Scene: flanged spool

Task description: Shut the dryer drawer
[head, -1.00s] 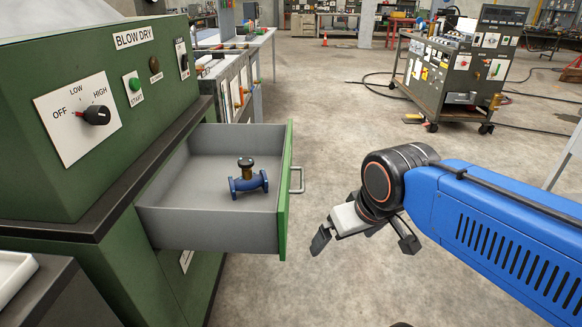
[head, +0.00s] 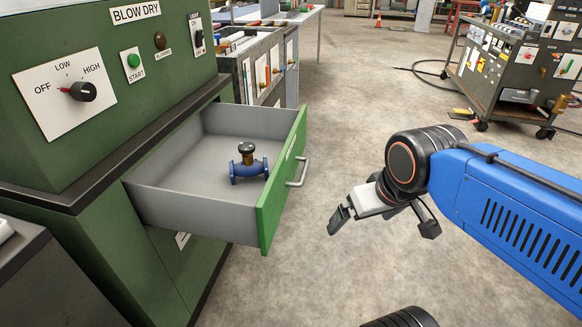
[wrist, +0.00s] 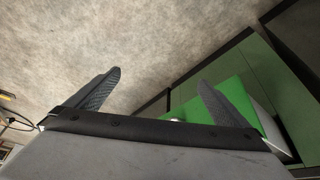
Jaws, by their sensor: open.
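The dryer drawer (head: 272,208) stands pulled out of the green dryer (head: 110,85), with a green front and grey inner walls. A small metal handle (head: 298,172) is on its front. A blue valve with a dark round knob (head: 248,168) stands upright inside on the drawer floor. My gripper (head: 383,222) is open and empty, to the right of the drawer front and apart from it. In the wrist view, the two dark fingers (wrist: 158,90) are spread wide, and part of the green drawer front (wrist: 235,105) shows behind the right finger.
The dryer panel has a dial (head: 83,91) and a green start button (head: 134,61). A bench with panels (head: 265,65) stands behind the drawer. A wheeled cart (head: 510,70) stands at the back right, with cables on the floor. The concrete floor right of the drawer is clear.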

